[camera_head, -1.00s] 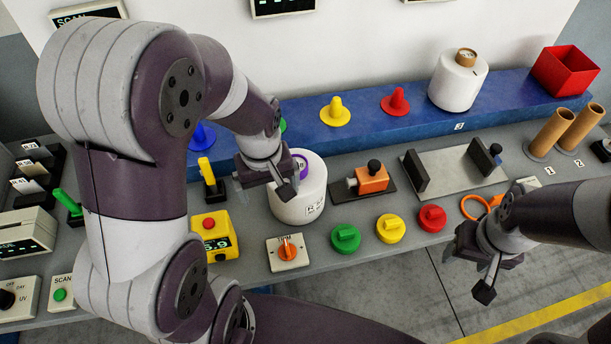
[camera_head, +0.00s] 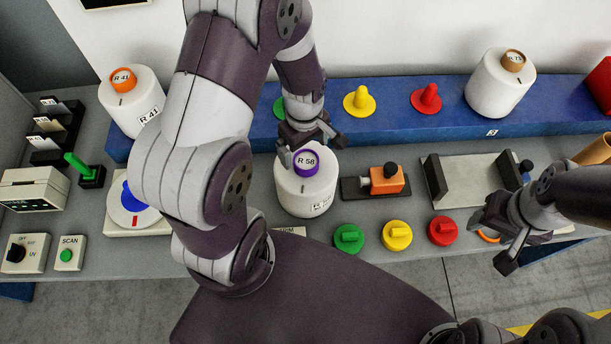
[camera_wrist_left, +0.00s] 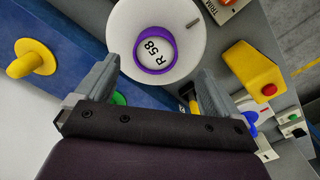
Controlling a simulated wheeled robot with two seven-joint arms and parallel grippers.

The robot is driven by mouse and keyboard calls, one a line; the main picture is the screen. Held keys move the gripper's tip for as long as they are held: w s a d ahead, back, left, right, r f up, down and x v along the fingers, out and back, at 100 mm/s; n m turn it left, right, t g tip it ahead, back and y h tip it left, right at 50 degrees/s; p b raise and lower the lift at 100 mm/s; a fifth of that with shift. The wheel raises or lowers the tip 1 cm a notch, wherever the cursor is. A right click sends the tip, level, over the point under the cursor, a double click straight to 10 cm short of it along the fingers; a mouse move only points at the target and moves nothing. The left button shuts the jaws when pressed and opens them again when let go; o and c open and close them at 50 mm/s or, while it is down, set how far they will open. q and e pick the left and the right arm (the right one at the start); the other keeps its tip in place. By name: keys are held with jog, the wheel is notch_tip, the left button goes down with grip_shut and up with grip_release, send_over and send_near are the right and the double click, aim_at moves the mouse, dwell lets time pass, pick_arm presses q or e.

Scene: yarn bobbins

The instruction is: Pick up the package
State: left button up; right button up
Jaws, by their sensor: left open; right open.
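A white yarn bobbin (camera_head: 305,192) with a purple core ring marked R 58 stands upright on the grey bench. In the left wrist view the bobbin (camera_wrist_left: 187,30) shows its round top and purple ring. My left gripper (camera_head: 311,148) is open and empty at the far side of the bobbin's top. Its two fingers (camera_wrist_left: 155,82) point toward the bobbin, and I cannot tell whether either touches it. My right gripper (camera_head: 490,242) is open and empty at the right, near the bench's front edge. No box-like package is in view.
Other bobbins stand at the back: orange-ringed R 41 (camera_head: 134,106) and a brown-ringed one (camera_head: 499,85) on the blue shelf (camera_head: 400,118). An orange block device (camera_head: 386,180), a metal cradle (camera_head: 475,181) and green, yellow and red knobs (camera_head: 396,235) lie right of R 58.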

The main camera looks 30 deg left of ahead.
aim_at(306, 159)
pick_arm(q)
jog(key=f+p, duration=0.1)
jog(key=f, duration=0.1)
jog(key=w+f, duration=0.1)
jog(key=f, duration=0.2)
jog(key=shift+w+p, duration=0.15)
jog(key=shift+p, duration=0.25)
jog(key=shift+d+f, duration=0.1)
jog(key=shift+f, duration=0.2)
jog(key=shift+s, duration=0.45)
jog(key=shift+c, duration=0.9)
jog(key=shift+w+f, duration=0.1)
jog(key=shift+w, duration=0.05)
jog(key=c, duration=1.5)
grip_shut()
pick_arm(e)
jog(key=shift+w+r, duration=0.55)
jog(key=shift+r, duration=0.35)
